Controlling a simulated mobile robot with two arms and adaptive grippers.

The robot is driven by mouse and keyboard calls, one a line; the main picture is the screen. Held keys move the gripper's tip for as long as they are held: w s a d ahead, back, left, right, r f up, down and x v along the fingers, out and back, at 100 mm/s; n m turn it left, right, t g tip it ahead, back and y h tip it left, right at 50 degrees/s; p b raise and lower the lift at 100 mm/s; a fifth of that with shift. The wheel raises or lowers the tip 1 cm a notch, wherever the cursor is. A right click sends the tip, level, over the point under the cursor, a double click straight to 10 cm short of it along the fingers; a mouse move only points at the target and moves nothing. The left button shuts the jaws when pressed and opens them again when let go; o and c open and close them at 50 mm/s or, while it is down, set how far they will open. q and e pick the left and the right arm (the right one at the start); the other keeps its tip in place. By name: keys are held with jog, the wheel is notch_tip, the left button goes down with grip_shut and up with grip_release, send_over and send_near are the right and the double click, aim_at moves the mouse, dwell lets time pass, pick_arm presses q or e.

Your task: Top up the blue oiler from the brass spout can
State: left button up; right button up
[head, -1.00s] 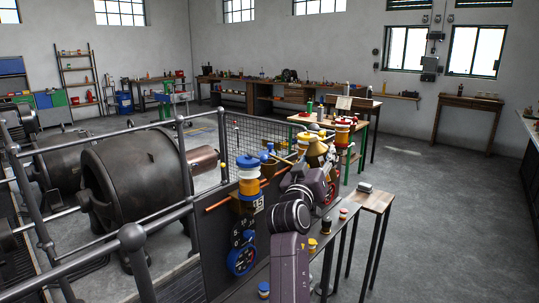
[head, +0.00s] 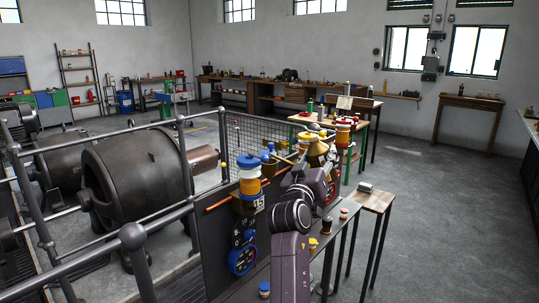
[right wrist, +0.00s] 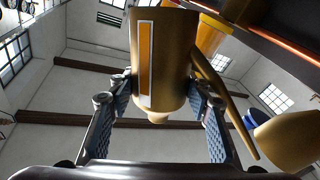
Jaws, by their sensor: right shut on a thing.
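The brass spout can (head: 318,148) is in my right gripper (head: 313,167), above the bench to the right of the blue oiler. In the right wrist view the can (right wrist: 172,50) shows an amber stripe, with the fingers (right wrist: 160,92) shut on both sides of it. The blue oiler (head: 249,172), with a blue cap and amber oil in clear glass, stands on a bracket on the dark panel. The can is apart from it in the head view. Where the spout tip points is hard to tell. My left gripper is not in view.
A red-capped oiler (head: 342,133) stands behind the can. A dark panel with a blue dial (head: 242,260) and a grey railing (head: 132,237) lie in front and left. A small wooden table (head: 373,200) stands at right. Floor at right is clear.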

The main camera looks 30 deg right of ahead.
aim_at(317, 150)
jog(key=shift+r, duration=0.2)
dwell(0.3)
jog(key=shift+r+n, duration=0.35)
jog(key=shift+n, duration=0.15)
jog(key=shift+r+t+p, duration=0.15)
jog(key=shift+t+p, duration=0.15)
jog(key=shift+p, duration=0.05)
dwell(1.2)
jog(key=shift+r+n, duration=0.35)
jog(key=shift+n, duration=0.05)
dwell(1.5)
jog(key=shift+a+r+n+t+p, duration=0.1)
jog(key=shift+r+n+t+p, duration=0.35)
jog(key=shift+n+t, duration=0.05)
dwell(1.3)
